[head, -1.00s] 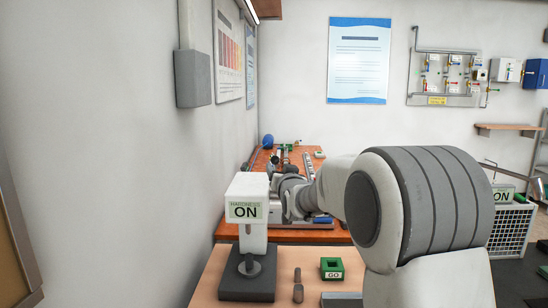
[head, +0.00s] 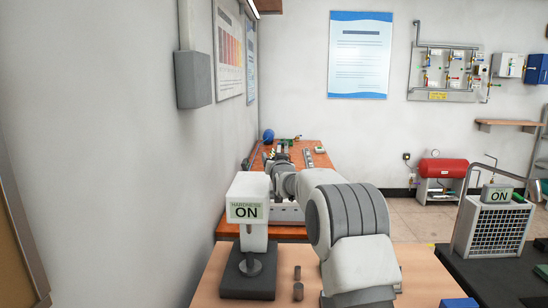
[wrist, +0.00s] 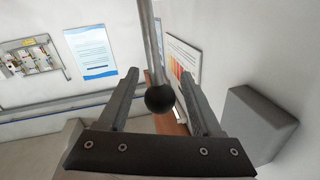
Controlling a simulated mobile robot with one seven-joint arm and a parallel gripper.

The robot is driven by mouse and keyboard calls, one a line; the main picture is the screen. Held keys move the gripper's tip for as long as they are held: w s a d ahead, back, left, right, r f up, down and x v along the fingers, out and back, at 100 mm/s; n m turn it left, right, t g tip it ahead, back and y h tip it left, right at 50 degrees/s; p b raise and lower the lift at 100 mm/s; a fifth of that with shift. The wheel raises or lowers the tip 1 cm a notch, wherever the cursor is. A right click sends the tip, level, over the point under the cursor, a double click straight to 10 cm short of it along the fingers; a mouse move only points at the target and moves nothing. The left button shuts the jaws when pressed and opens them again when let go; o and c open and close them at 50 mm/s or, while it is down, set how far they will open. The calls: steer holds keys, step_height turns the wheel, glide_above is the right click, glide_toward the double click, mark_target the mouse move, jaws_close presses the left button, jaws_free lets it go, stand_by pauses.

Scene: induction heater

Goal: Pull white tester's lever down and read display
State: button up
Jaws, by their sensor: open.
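In the wrist view, my gripper (wrist: 160,74) is open. A metal rod (wrist: 149,45) ending in a black ball (wrist: 160,98) shows between its two fingers, with gaps on both sides. I cannot tell from the frames whether this rod is the tester's lever. In the head view, my arm reaches past the tester over the back table, and my fingers are too small to make out there.
The white wall is close on the left, with a grey box (head: 193,80) on it. Small metal cylinders (head: 298,290) stand on the near table. The wooden back table (head: 310,150) holds several items.

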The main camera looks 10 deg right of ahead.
steer(key=shift+w, duration=0.25)
steer(key=shift+c, duration=0.2)
jaws_close()
stand_by(1.2)
